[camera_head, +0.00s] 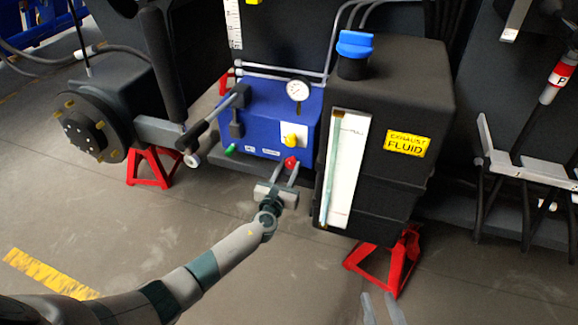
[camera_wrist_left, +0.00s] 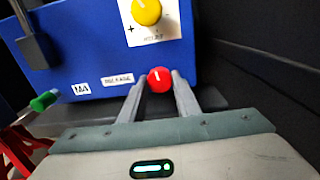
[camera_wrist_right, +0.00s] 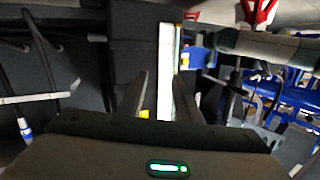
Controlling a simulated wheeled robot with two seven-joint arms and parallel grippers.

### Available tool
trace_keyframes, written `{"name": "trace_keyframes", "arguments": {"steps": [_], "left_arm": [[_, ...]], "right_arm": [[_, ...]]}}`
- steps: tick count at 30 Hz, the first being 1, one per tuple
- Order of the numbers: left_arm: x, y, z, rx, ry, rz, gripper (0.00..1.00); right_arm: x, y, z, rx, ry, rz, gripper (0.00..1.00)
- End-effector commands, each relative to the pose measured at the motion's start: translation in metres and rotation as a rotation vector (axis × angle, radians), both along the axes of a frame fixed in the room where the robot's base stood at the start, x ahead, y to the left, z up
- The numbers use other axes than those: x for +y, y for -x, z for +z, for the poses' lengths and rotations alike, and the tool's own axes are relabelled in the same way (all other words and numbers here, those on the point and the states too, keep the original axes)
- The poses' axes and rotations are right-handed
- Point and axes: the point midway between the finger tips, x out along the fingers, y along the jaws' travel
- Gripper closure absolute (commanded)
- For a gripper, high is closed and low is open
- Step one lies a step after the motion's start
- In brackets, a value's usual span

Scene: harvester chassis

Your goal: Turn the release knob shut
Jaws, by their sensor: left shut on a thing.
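The release knob (camera_head: 291,162) is a small red knob low on the front of a blue box (camera_head: 262,110). In the left wrist view the red knob (camera_wrist_left: 159,79) has a white mark that stands nearly upright. The RELEASE label (camera_wrist_left: 117,80) is to its left. My left gripper (camera_head: 284,172) reaches up to the knob from below. In its wrist view the two fingers (camera_wrist_left: 158,84) are shut on the knob, one at each side. My right gripper (camera_head: 385,308) is at the bottom edge of the head view, away from the box. Its fingers (camera_wrist_right: 170,98) are apart and empty.
A yellow knob (camera_head: 291,140) sits above the red one, and a green knob (camera_head: 230,149) to the left. A pressure gauge (camera_head: 298,90) tops the box. The black exhaust fluid tank (camera_head: 405,105) stands close on the right. Red stands (camera_head: 392,262) are on the floor.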

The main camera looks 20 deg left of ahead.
Motion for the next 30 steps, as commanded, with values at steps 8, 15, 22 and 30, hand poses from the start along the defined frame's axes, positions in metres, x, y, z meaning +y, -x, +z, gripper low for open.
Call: {"name": "trace_keyframes", "arguments": {"steps": [8, 15, 22, 30], "left_arm": [[-0.001, 0.001, -0.002, -0.001, -0.126, -0.002, 0.93], [-0.001, 0.001, -0.003, -0.002, -0.156, -0.002, 0.93], [-0.001, 0.001, -0.003, -0.001, -0.156, -0.002, 0.93], [0.000, 0.001, -0.002, -0.003, -0.155, -0.002, 0.52]], "right_arm": [[-0.005, 0.003, -0.017, 0.097, 0.029, 0.000, 0.69], [-0.006, 0.004, -0.022, 0.120, 0.036, 0.001, 0.69], [-0.006, 0.004, -0.022, 0.120, 0.036, 0.001, 0.69], [-0.006, 0.004, -0.022, 0.118, 0.036, 0.001, 0.69]]}}
